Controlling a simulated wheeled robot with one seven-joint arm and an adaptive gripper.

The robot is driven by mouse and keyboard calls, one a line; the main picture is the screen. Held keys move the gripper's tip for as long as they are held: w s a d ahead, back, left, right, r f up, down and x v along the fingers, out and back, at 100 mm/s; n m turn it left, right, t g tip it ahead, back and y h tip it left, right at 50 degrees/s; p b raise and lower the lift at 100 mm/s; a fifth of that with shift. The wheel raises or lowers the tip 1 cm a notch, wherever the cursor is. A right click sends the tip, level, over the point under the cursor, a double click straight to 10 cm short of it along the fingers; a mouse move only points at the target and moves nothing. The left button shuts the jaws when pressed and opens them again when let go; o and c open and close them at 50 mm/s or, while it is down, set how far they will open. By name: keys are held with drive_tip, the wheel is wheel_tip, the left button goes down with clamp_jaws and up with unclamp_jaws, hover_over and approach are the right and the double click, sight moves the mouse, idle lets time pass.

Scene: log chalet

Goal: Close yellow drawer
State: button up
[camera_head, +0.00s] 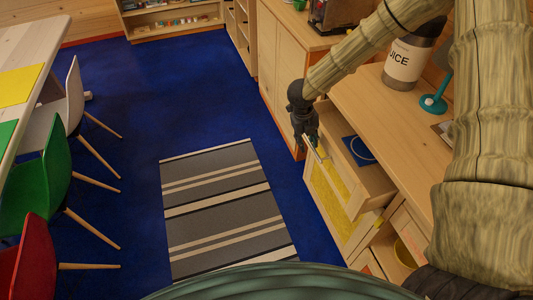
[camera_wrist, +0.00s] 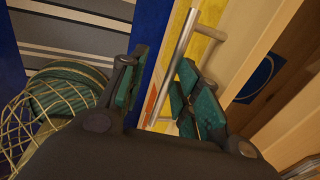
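The yellow drawer (camera_head: 328,188) is in the light wood cabinet at the right of the head view. It stands pulled out, and a dark blue item with a pale curved line (camera_head: 358,150) shows inside it. Its yellow front also shows in the wrist view (camera_wrist: 206,42). A silver bar handle (camera_wrist: 177,60) is on the front. My gripper (camera_head: 308,142) is at the handle, near the far end of the drawer front. In the wrist view my gripper (camera_wrist: 162,82) is open, and the handle appears between its fingers. I cannot tell whether they touch it.
The cabinet top (camera_head: 378,115) holds a large labelled jar (camera_head: 407,62) and a teal lamp (camera_head: 436,100). A striped rug (camera_head: 225,210) lies on the blue floor. Chairs (camera_head: 45,185) and a table (camera_head: 25,45) stand at the left.

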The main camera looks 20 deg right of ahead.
drive_tip(key=a+b, duration=0.4)
drive_tip(key=a, duration=1.1)
drive_tip(key=shift+s+a, duration=0.15)
drive_tip(key=shift+s, duration=0.1)
drive_tip(key=shift+c, duration=0.5)
